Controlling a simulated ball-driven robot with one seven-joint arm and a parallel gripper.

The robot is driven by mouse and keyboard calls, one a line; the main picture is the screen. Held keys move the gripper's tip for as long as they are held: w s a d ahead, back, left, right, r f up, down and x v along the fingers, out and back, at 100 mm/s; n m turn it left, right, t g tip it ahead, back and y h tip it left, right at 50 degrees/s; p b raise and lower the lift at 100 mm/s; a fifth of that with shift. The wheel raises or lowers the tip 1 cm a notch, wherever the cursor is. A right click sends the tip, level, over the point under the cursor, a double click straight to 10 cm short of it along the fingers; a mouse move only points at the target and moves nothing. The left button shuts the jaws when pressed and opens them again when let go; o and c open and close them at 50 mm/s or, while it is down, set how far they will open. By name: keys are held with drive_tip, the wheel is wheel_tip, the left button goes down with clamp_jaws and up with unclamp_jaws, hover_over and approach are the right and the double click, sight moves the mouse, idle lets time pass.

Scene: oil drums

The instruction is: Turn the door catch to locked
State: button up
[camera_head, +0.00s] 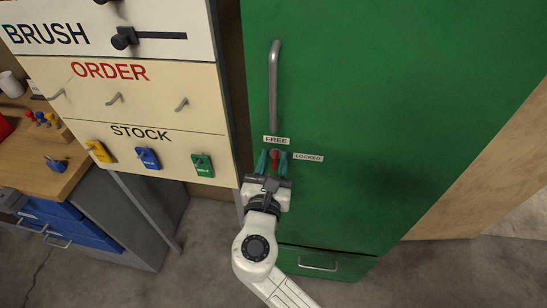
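The green door (400,90) fills the middle and right of the view, with a long vertical grey handle (274,85). The door catch (275,155) is a small red piece below that handle. It stands upright, pointing toward the FREE label (277,140) just above it. The LOCKED label (308,158) is to the right of the catch. My gripper (273,161) is at the catch, its two teal fingers apart, one on each side of the red piece. I cannot tell whether the fingers touch it. The lower part of the catch is partly hidden by my gripper.
A cream panel (150,95) with hooks and coloured tags stands left of the door. A wooden bench (50,175) with blue drawers (65,228) is at the far left. A green drawer (320,263) is below the door. Concrete floor (450,270) is clear at lower right.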

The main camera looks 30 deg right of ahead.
drive_tip(key=shift+w+d, duration=0.15)
drive_tip(key=shift+w, duration=0.05)
clamp_jaws()
idle(0.3)
